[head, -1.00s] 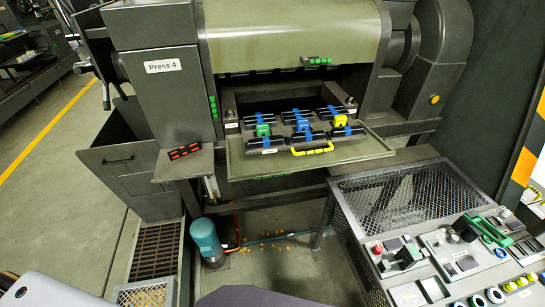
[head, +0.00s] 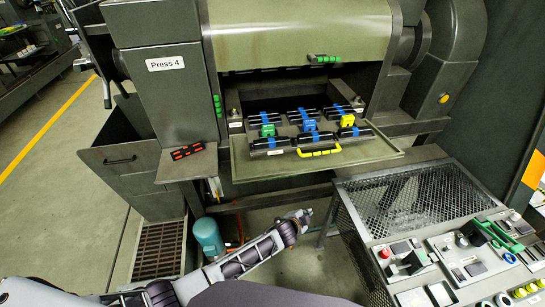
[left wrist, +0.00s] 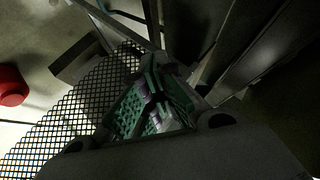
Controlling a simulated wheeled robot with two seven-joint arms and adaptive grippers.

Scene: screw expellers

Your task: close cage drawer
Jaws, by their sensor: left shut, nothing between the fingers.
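The cage drawer (head: 282,152) of the press is pulled out in the head view. It has dark bars with blue, green and yellow parts on top and a yellow handle (head: 320,152) along its front. It sits over a flat olive panel (head: 255,170) that sticks out below the opening. My left gripper (head: 306,214) is low in front of the press, below the panel and apart from the handle. It is shut and empty. Its green-lined fingers (left wrist: 155,95) fill the middle of the left wrist view. My right gripper is not in view.
A mesh-sided control console (head: 380,215) stands at the right. A teal cylinder (head: 207,238) stands on the floor under the press. A small shelf (head: 188,163) sticks out left of the panel. A red round object (left wrist: 12,85) shows in the left wrist view.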

